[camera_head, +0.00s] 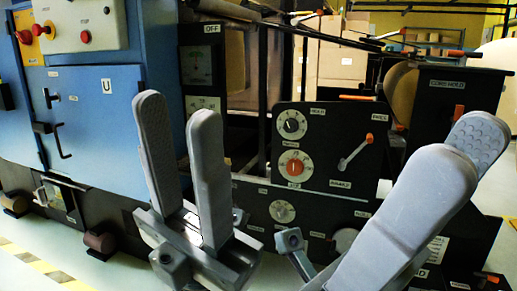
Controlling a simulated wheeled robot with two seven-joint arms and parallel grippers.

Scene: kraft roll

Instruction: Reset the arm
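My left gripper (182,118) is in the middle left of the head view, pointing up, in front of the blue cabinet and the black machine. Its two grey fingers stand apart with a gap between them and nothing in it. My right gripper (462,160) is at the right, tilted up to the right, in front of the black control panel. One of its fingers largely covers the other, so its opening cannot be made out. I see no object in it.
A blue cabinet (95,115) with a handle and buttons stands at the left. A black control panel (335,115) with dials and an orange-tipped lever (356,150) is at centre right. Cardboard boxes (343,62) are behind. Yellow-striped floor (45,268) shows at the lower left.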

